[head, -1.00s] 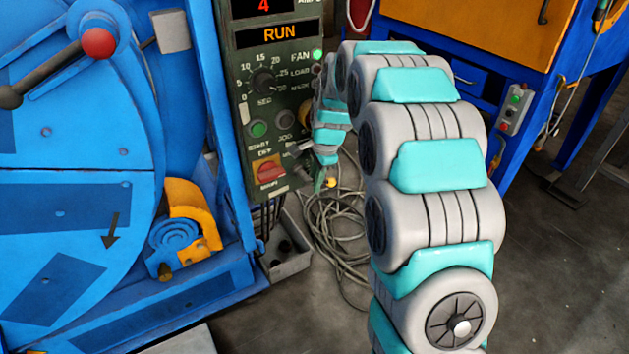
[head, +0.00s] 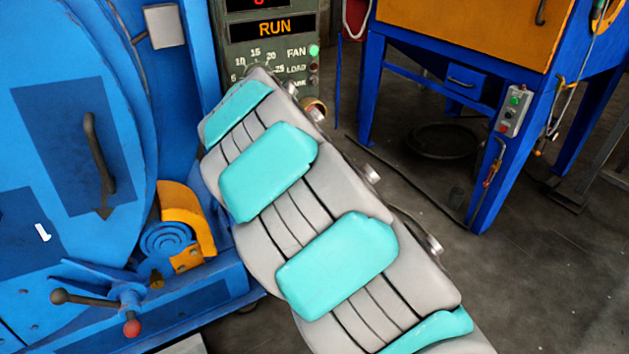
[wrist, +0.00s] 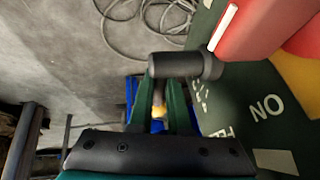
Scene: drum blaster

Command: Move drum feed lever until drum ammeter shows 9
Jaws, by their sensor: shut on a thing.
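The green control panel (head: 306,22) stands in the upper middle of the head view. Its RUN display (head: 275,27) is lit orange. Above it, the ammeter display (head: 257,3) is cut by the frame's top edge, so its red digit cannot be read. My gripper (wrist: 166,78) shows in the wrist view, with its green fingers shut on the dark lever (wrist: 190,65) beside the panel's face. The lever's dark cylindrical end lies across the fingertips. In the head view my arm hides the gripper, the lever and the lower panel.
A blue and orange cabinet (head: 455,30) stands at the back right. Cables (wrist: 115,20) lie on the floor. Open floor (head: 545,260) is at the right.

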